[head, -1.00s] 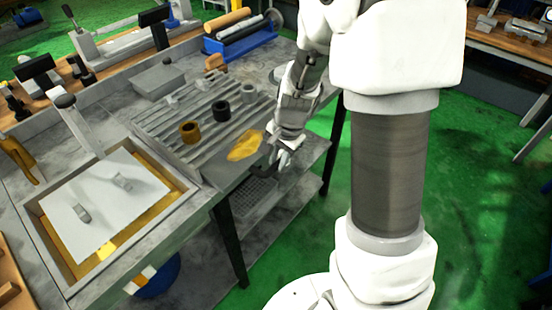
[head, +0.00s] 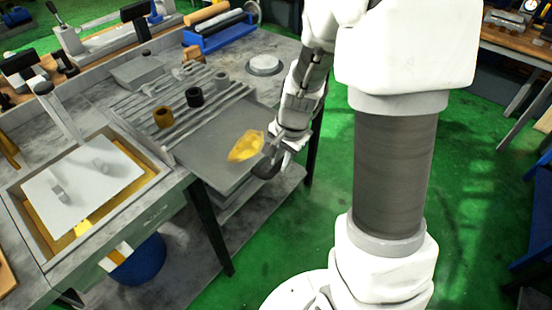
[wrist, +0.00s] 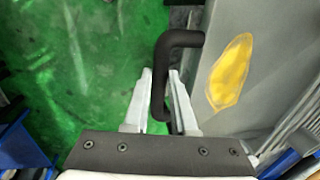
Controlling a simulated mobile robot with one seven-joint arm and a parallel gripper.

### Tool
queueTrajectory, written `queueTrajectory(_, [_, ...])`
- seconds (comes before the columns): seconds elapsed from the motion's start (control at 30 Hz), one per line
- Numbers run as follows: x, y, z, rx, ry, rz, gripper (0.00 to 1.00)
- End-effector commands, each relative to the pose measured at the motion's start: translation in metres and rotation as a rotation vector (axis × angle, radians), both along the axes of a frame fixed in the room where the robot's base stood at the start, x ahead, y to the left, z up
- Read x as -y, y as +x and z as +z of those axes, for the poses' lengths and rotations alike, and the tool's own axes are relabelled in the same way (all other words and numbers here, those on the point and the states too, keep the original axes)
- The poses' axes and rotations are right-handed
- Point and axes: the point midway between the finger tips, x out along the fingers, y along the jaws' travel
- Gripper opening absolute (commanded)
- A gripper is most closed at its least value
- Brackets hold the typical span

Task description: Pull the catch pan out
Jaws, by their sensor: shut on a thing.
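The catch pan (head: 205,155) is a flat grey tray with a yellow puddle (head: 246,146) on it. In the head view it sticks out from under the ridged grey rack (head: 185,95), past the bench's front edge. Its black bent handle (wrist: 180,40) is on the side nearest my gripper (wrist: 160,85). In the wrist view the handle runs down between my two fingers, which are shut on it. The pan also shows in the wrist view (wrist: 218,122), right of the fingers. In the head view my gripper (head: 274,160) is at the pan's outer edge and partly hides the handle.
A brown ring (head: 163,116) and a black ring (head: 195,97) stand on the rack. A white plate (head: 85,185) lies in a yellow-lined box on the left. A lower shelf (head: 265,205) is under the pan. Green floor (head: 300,235) is clear before the bench.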

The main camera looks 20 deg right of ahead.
Motion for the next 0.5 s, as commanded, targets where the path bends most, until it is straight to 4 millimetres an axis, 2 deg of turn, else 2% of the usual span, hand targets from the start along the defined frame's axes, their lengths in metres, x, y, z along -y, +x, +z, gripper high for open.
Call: queueTrajectory(0.5, [0.012,-0.016,0.001,0.001,0.000,-0.001,0.00])
